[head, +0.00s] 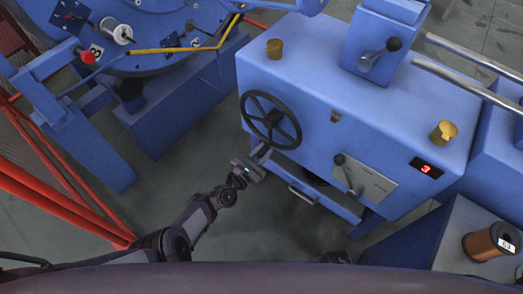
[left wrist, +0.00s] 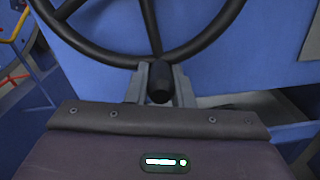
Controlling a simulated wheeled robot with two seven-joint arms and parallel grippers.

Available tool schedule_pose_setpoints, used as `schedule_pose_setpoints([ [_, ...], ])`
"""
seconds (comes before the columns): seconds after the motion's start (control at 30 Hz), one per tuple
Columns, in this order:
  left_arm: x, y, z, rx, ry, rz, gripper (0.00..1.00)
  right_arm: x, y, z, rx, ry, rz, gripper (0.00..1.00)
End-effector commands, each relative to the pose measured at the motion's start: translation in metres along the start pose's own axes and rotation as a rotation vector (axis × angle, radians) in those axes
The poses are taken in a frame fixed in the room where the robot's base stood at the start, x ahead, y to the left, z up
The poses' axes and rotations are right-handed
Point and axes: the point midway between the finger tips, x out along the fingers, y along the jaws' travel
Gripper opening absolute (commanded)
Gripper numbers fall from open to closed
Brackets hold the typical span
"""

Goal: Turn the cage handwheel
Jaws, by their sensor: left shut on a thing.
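The cage handwheel (head: 271,119) is a black spoked wheel on the front left of the blue machine housing. In the left wrist view its rim and spokes (left wrist: 150,30) fill the top of the picture. My left gripper (head: 262,152) is at the lower rim of the wheel. In the left wrist view my left gripper (left wrist: 160,85) has its two grey fingers on either side of the wheel's short black handle (left wrist: 160,83), shut on it.
A lever with a black knob (head: 347,173) and a red display reading 3 (head: 427,169) are to the right on the housing. A copper spool (head: 490,241) stands at the lower right. Red rails (head: 60,200) run along the left. Grey floor (head: 165,195) is clear between.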

Motion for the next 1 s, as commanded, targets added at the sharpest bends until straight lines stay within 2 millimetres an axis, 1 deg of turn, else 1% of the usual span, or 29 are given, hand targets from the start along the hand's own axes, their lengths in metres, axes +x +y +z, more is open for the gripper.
schedule_pose_setpoints([
  [0.4,-0.001,-0.002,-0.002,-0.008,0.004,-0.003,0.0,-0.001,0.0,-0.002,0.0,0.003,0.0,0.26],
  [0.43,-0.001,-0.002,-0.002,-0.008,0.004,-0.003,0.25,-0.001,0.0,-0.002,0.0,0.004,0.0,0.26],
  [0.57,-0.001,-0.001,-0.001,-0.006,0.003,-0.002,0.42,-0.001,0.0,-0.003,0.0,0.004,0.0,0.26],
  [0.87,-0.002,0.0,0.0,-0.005,0.002,-0.001,0.43,-0.002,-0.001,-0.003,0.001,0.006,-0.001,0.26],
  [0.93,-0.007,0.0,0.0,-0.005,0.003,0.0,0.43,-0.005,-0.001,-0.004,0.001,0.009,-0.002,0.26],
  [0.97,-0.01,0.0,0.0,-0.005,0.005,0.0,0.43,-0.004,-0.002,-0.002,0.002,0.008,-0.003,0.26],
  [1.0,-0.016,0.0,0.001,-0.005,0.005,0.0,0.43,-0.001,-0.003,0.006,0.003,0.001,-0.005,0.26],
])
